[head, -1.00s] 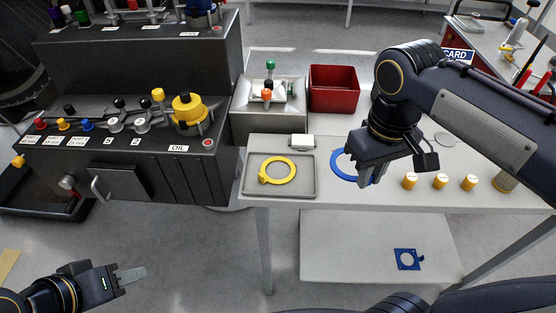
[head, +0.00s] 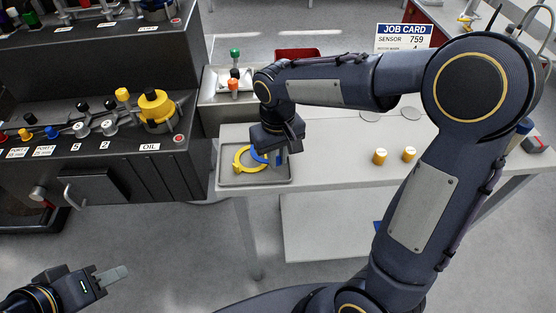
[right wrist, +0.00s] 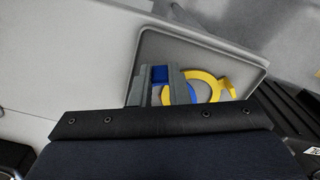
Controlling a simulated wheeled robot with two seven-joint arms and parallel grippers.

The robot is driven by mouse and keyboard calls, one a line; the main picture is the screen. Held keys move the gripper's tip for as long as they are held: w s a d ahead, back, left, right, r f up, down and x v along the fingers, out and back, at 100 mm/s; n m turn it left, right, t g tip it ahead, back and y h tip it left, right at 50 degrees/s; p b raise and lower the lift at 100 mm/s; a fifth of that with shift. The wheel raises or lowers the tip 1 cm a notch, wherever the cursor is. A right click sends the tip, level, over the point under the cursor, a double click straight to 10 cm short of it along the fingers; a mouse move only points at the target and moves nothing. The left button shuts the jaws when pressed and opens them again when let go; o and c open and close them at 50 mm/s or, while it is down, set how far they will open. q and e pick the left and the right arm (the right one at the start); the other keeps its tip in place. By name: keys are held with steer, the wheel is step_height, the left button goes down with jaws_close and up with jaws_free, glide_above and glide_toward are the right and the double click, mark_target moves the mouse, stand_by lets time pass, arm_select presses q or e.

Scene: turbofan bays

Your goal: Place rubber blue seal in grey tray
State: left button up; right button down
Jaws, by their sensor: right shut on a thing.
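The grey tray (head: 230,180) lies on the light table, and its rim also shows in the right wrist view (right wrist: 205,31). A yellow ring seal (head: 240,161) lies in it. My right gripper (head: 279,160) is over the tray, shut on the rubber blue seal (head: 259,156). In the right wrist view, the seal's blue tab (right wrist: 160,75) sits between the fingers and its ring overlaps the yellow seal (right wrist: 212,77). I cannot tell whether the blue seal touches the tray. My left gripper (head: 113,275) is away over the floor at lower left; its finger gap is unclear.
The dark console (head: 95,135) stands left of the table. A grey block with coloured knobs (head: 220,90) and a red bin (head: 298,54) are behind the tray. Orange-sided caps (head: 380,156) stand to the right. A blue part (head: 378,226) on the lower shelf is mostly hidden.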

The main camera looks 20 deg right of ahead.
steer(key=shift+s+f, duration=0.1)
steer(key=shift+f, duration=1)
steer(key=c, duration=1.7)
jaws_free()
steer(key=shift+r, duration=0.1)
step_height(320, 180, up, 12)
steer(key=s+d+f+m+t+y, duration=0.1)
steer(key=s+t, duration=0.1)
steer(key=s, duration=0.4)
steer(key=s+d+f+m+t+y, duration=0.1)
steer(key=s+f, duration=0.1)
steer(key=s, duration=0.4)
steer(key=s+d+f+m+t+y, duration=0.1)
steer(key=s+d+f+t, duration=0.1)
steer(key=s, duration=0.4)
steer(key=shift+s+t+y, duration=0.15)
steer(key=shift+t+y, duration=0.15)
steer(key=shift+y, duration=0.1)
